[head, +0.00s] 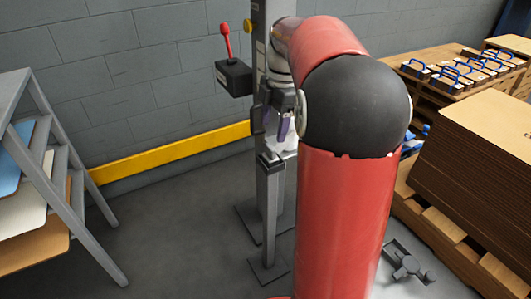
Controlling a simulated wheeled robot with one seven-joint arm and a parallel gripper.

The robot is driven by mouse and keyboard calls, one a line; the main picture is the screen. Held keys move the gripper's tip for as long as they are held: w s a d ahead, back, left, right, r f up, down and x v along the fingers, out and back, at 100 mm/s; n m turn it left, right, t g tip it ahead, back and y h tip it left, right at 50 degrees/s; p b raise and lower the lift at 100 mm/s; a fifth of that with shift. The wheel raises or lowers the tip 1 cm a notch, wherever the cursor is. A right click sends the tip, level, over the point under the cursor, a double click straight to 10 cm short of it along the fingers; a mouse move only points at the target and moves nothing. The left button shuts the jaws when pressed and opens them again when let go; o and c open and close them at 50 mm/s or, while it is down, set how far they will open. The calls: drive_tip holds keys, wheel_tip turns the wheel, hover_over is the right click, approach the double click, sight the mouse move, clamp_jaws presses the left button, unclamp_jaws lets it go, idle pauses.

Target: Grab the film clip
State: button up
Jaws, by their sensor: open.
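My red arm with its black joint fills the middle of the head view and hides much of what lies behind it. My gripper (290,128) shows just left of the black joint, small and partly hidden, beside the grey upright post. Its purplish fingers point down and are apart. A pale, whitish patch shows just below the fingers; I cannot tell whether it belongs to the film clip, or whether the fingers touch it. I cannot make out the film clip for certain.
A dark box with a red lever (234,73) juts left from the post. A grey rack (85,185) with sheets stands left. Stacked brown boards (485,150) and a wooden table (455,88) with several blue-handled blocks stand right. The grey floor at front left is clear.

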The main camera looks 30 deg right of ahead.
sight(271, 146)
drive_tip(key=shift+w+d+f, duration=0.15)
drive_tip(key=shift+f, duration=0.15)
drive_tip(key=f, duration=0.2)
drive_tip(key=a+f, duration=0.1)
drive_tip(key=f, duration=0.4)
drive_tip(key=shift+s+a+f+b, duration=0.1)
drive_tip(key=shift+s+a+b, duration=0.05)
drive_tip(key=shift+s+b, duration=0.15)
drive_tip(key=c, duration=1.1)
